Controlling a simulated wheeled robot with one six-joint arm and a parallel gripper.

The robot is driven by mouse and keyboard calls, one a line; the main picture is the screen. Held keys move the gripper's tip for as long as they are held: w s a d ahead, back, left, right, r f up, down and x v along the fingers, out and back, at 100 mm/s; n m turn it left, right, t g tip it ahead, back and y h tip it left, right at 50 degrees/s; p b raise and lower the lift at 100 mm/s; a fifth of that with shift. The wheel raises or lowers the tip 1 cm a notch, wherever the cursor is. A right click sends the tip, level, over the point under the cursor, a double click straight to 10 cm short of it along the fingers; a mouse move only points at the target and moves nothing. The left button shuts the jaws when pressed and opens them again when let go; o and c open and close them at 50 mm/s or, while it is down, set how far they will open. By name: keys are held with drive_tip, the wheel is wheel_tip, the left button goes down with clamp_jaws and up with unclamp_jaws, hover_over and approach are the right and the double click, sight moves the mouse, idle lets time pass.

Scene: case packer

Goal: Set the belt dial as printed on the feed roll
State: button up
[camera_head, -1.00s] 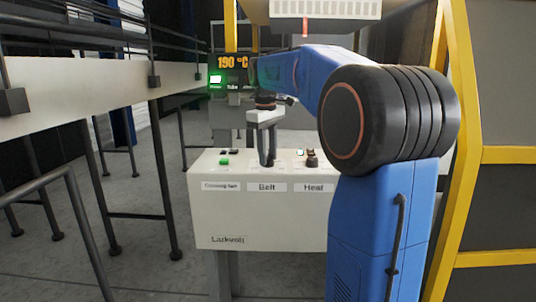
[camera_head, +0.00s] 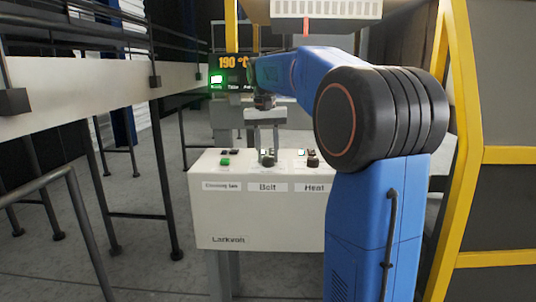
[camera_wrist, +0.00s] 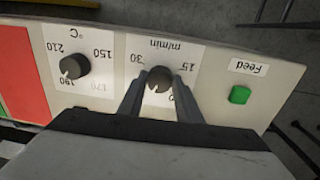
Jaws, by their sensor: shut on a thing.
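The belt dial (camera_wrist: 160,78) is a small dark knob on a white plate marked m/min, upside down in the wrist view. The figures 30 and 15 show beside it; its lower marks are partly hidden by my fingers. A pale pointer mark seems to be on its near side, but I cannot tell its exact setting. My gripper (camera_wrist: 158,92) has a finger on each side of the knob and is shut on it. In the head view my gripper (camera_head: 267,153) reaches down to the panel above the Belt label (camera_head: 267,187). No feed roll print can be read.
A green Feed button (camera_wrist: 239,94) is on the dial's other side. A red area (camera_wrist: 20,75) lies at the panel's left. White rails (camera_head: 80,95) run along the left.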

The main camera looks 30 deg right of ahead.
sight(265, 157)
drive_tip(key=shift+m, duration=1.2)
drive_tip(key=o, duration=1)
drive_tip(key=shift+o, duration=0.2)
drive_tip(key=shift+r, duration=0.1)
wheel_tip(265, 157, up, 17)
drive_tip(key=shift+w+a+r, duration=0.15)
drive_tip(key=shift+w+a, duration=0.2)
drive_tip(key=shift+w, duration=0.05)
